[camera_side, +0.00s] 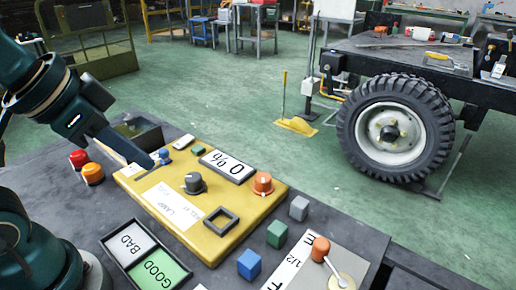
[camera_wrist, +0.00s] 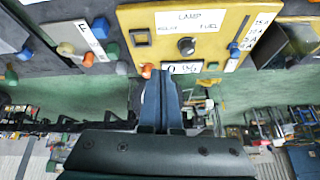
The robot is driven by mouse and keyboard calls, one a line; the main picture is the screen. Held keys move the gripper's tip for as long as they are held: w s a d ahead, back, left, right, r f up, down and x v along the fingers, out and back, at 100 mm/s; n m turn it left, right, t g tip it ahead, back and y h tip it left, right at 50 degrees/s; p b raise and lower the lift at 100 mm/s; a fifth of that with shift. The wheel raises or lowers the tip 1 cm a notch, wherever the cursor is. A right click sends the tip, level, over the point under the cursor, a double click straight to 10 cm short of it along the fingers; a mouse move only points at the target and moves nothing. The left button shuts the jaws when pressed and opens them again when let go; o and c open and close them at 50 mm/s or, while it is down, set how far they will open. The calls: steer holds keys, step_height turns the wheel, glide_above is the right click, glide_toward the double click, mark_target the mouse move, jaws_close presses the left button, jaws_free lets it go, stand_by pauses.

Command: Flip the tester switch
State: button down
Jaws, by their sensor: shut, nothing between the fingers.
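The yellow tester (camera_side: 190,235) lies on the dark bench in the side view, and its panel also shows at the top of the wrist view (camera_wrist: 215,20). A small blue switch-like part (camera_side: 163,155) stands near its far left corner; a blue part also shows by the ampere labels in the wrist view (camera_wrist: 234,50). My gripper (camera_side: 148,163) is shut and empty, its tips low over the tester beside the blue part. I cannot tell whether they touch. In the wrist view the dark fingers (camera_wrist: 160,76) overlap the tester's edge. A black knob (camera_side: 194,183) and orange knob (camera_side: 263,183) sit on the panel.
Red (camera_side: 78,158) and orange (camera_side: 93,173) buttons stand left of the tester. A BAD/GOOD tray (camera_side: 119,264) is in front.

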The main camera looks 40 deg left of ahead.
steer(key=w+a+r, duration=0.2)
steer(key=w+r, duration=0.3)
steer(key=w, duration=0.1)
steer(key=n+g, duration=0.2)
glide_above(189, 138)
steer(key=s, duration=0.5)
step_height(189, 138, down, 6)
steer(key=shift+s+f, duration=0.1)
steer(key=shift+f, duration=0.05)
steer(key=x, duration=0.9)
steer(key=s+x, duration=0.1)
steer(key=x, duration=0.4)
steer(key=shift+a+f, duration=0.15)
steer(key=shift+a, duration=0.05)
steer(key=shift+w, duration=0.1)
